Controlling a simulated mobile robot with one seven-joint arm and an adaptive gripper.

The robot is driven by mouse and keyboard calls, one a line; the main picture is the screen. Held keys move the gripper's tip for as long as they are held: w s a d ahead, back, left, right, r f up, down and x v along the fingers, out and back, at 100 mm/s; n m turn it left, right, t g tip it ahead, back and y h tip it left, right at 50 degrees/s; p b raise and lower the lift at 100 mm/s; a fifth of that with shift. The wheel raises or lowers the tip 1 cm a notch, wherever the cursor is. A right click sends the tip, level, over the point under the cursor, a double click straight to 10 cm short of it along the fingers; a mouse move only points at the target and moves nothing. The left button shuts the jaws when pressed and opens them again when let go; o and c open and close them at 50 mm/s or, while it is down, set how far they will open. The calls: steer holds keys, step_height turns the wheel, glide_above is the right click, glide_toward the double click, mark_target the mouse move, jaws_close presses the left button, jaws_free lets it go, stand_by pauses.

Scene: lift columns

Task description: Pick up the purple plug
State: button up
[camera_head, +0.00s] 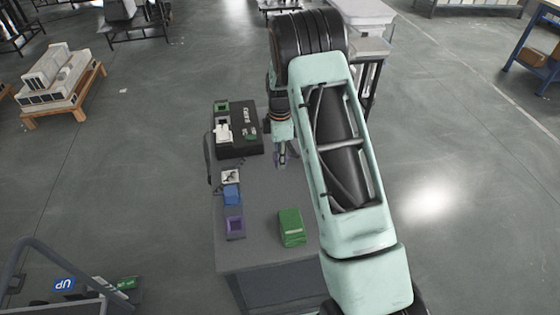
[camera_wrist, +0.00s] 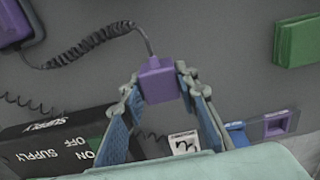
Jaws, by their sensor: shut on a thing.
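The purple plug (camera_wrist: 159,82) is a small block with a dark coiled cord leaving its top in the wrist view. My gripper (camera_wrist: 158,88) has its two blue-padded fingers on either side of the plug and is shut on it. In the head view my gripper (camera_head: 282,156) is above the grey table near the black box, and the plug is too small there to make out clearly. The cord runs to a purple block (camera_wrist: 14,22) at the upper left of the wrist view.
A black supply box (camera_head: 238,138) stands at the table's far end. A blue socket (camera_head: 232,195), a purple socket (camera_head: 235,226) and a white piece (camera_head: 231,176) line the left edge. A green block (camera_head: 291,227) sits at the right. The table (camera_head: 262,200) is bare in the middle.

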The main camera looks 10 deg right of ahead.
steer(key=s+a+r+b, duration=0.3)
steer(key=s+r, duration=0.8)
steer(key=s, duration=0.2)
steer(key=shift+s+a+r, duration=0.15)
steer(key=shift+s, duration=0.2)
